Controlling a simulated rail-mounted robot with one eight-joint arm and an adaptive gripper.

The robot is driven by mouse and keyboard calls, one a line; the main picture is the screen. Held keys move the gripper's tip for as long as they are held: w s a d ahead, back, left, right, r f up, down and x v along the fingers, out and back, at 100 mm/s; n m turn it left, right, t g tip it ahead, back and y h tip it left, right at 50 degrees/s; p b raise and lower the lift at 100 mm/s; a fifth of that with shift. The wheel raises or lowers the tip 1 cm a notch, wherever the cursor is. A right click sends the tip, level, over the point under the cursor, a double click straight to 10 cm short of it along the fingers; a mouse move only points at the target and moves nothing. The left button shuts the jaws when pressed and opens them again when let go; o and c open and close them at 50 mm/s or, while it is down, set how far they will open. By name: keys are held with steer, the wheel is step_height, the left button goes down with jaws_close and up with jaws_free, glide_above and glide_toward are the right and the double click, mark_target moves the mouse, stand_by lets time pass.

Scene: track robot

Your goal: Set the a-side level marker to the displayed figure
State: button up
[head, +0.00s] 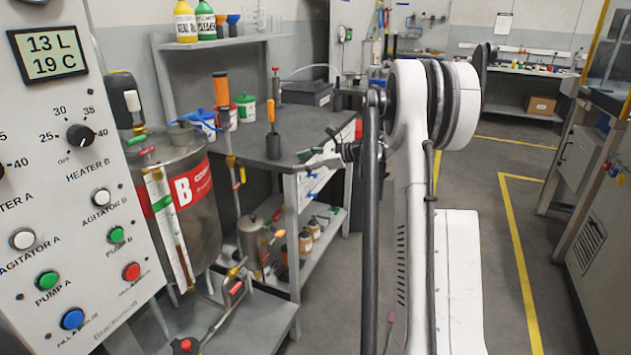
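The display (47,54) on the panel at the left reads 13 L and 19 C. A steel tank marked B (205,215) stands beside the panel, with a white upright gauge strip (160,215) on its front. The A-side tank and its level marker cannot be made out in this view. My gripper (314,157) is small and partly hidden by my arm, beside the workbench edge. Its fingers point left, apart from the tank and panel. I cannot tell whether they are open, and I see nothing clearly held.
The control panel (75,215) with knobs and buttons fills the left edge. A grey workbench (325,125) with bottles and tools stands behind the tank. Valves and pipes (235,285) sit low beside the tank. Floor with yellow lines (475,195) is clear at the right.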

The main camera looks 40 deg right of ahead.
steer(key=s+d+f+m+t+b, duration=0.1)
steer(key=d+f+m+t, duration=0.15)
steer(key=d+f, duration=0.6)
steer(key=m+t+b, duration=0.2)
steer(key=m, duration=0.1)
glide_toward(316, 176)
steer(key=shift+m, duration=0.25)
steer(key=b+x, duration=0.1)
steer(key=x, duration=0.5)
steer(key=b+x, duration=0.1)
steer(key=x, duration=0.3)
steer(key=shift+w+d+f+b, duration=0.2)
steer(key=shift+w+d+b, duration=0.05)
steer(key=shift+d+b, duration=0.05)
jaws_close()
